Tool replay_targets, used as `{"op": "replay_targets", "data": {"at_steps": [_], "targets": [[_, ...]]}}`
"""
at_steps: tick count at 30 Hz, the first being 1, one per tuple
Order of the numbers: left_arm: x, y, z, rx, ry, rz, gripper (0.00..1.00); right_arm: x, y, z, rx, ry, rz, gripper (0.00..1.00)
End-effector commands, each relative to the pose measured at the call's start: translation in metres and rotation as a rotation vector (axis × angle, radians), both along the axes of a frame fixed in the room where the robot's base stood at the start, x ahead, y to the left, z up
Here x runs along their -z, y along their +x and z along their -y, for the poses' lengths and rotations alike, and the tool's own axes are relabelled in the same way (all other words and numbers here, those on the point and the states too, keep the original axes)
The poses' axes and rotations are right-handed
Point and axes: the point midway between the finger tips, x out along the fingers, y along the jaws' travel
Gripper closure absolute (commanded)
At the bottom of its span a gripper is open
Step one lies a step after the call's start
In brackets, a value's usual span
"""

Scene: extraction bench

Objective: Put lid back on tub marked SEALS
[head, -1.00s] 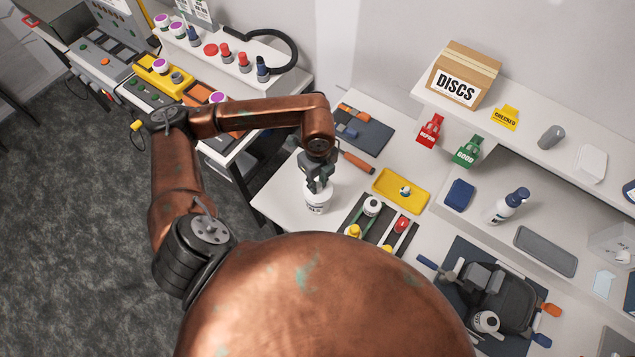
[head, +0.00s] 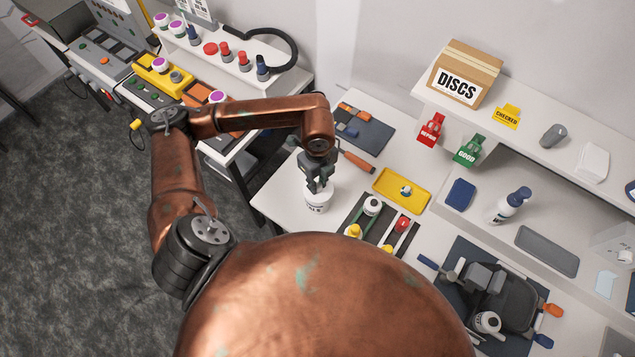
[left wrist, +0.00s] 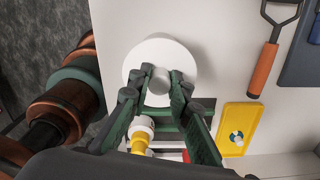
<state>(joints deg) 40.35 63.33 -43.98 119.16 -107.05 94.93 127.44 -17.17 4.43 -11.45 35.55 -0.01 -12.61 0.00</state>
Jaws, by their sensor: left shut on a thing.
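The white tub (head: 318,203) with dark lettering stands near the left end of the white bench. Only the end of its marking shows in the head view. My left gripper (head: 317,187) points down right over it. In the left wrist view, my left gripper (left wrist: 159,82) is shut on the knob of the round white lid (left wrist: 158,50). The lid lies over the tub and hides its mouth. I cannot tell whether the lid is fully seated or slightly raised. My right gripper is in neither view.
A dark mat (head: 381,223) with small bottles lies close to the tub's right. A yellow tray (head: 402,189) and an orange-handled tool (head: 358,162) lie beyond. The bench's left edge is near the tub. A shelf with a DISCS box (head: 463,77) stands at back right.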

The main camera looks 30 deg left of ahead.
Motion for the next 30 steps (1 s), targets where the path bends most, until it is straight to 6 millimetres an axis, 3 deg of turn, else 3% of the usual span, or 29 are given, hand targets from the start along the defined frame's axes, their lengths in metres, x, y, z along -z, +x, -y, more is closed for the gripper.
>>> {"op": "replay_targets", "data": {"at_steps": [22, 23, 30], "targets": [[0.0039, 0.0000, 0.0001, 0.000, 0.000, 0.000, 0.99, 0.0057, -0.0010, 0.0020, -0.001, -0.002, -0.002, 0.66], [0.0039, 0.0000, 0.0001, 0.000, 0.000, 0.000, 0.82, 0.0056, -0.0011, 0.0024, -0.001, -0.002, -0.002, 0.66], [0.0040, 0.0000, 0.0001, 0.000, 0.000, 0.000, 0.65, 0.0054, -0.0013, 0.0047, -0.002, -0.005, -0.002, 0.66]]}}
